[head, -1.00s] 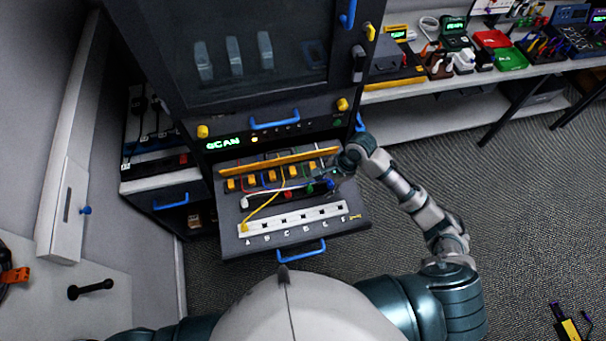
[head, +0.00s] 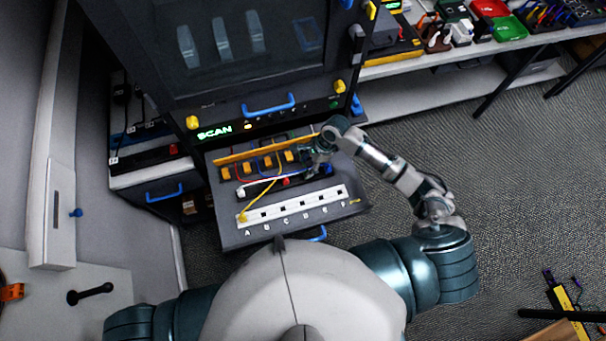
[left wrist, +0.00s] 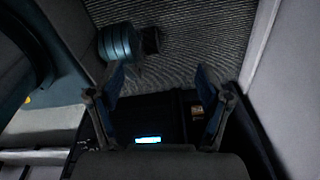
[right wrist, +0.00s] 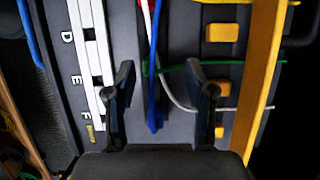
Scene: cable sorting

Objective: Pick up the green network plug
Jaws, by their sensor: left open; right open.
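In the right wrist view, a thin green cable (right wrist: 235,64) runs across the panel. Its left end (right wrist: 147,68), where the green network plug would be, lies between my right fingertips; the plug's shape is hard to make out. My right gripper (right wrist: 160,75) is open, above the panel and pointing at the cables. In the head view my right gripper (head: 314,165) is over the right part of the pulled-out drawer and hides the green plug. My left gripper (left wrist: 160,78) is open and empty in the left wrist view, away from the cables.
A blue plug (right wrist: 155,122) hangs on its cable between my right fingers, nearer the palm. The white lettered port strip (head: 295,205) is in front, and a yellow bar (head: 262,151) crosses behind. A white cable (right wrist: 178,100) passes close by. The cabinet (head: 200,90) rises behind.

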